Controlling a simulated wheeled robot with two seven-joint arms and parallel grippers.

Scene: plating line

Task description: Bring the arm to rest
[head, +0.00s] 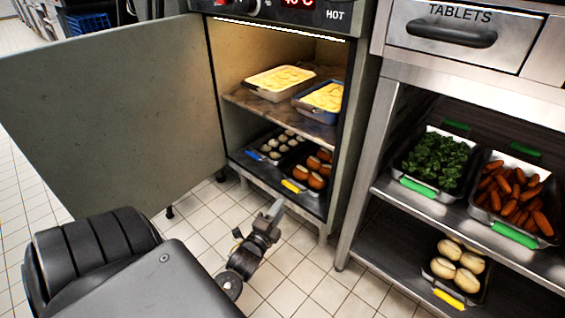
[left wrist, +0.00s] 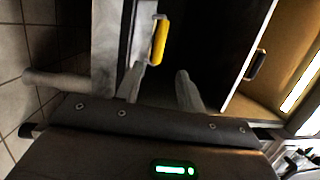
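My left gripper (head: 277,208) is low in front of the open hot cabinet (head: 340,175), just below its lower shelf. In the left wrist view its two fingers (left wrist: 158,80) stand apart with nothing held between them. A yellow handle (left wrist: 159,42) shows just beyond the fingertips; I cannot tell whether a finger touches it. In the head view a yellow handle (head: 291,187) is on the front of a tray of brown round food on the lower shelf. My right gripper is in neither view.
The cabinet door (head: 110,115) stands wide open at the left. Two pans of yellow food (head: 280,80) (head: 325,97) sit on the upper shelf. A steel rack (head: 400,200) at the right holds trays of greens, carrots and pale rolls. Tiled floor (head: 330,285) is clear before the cabinet.

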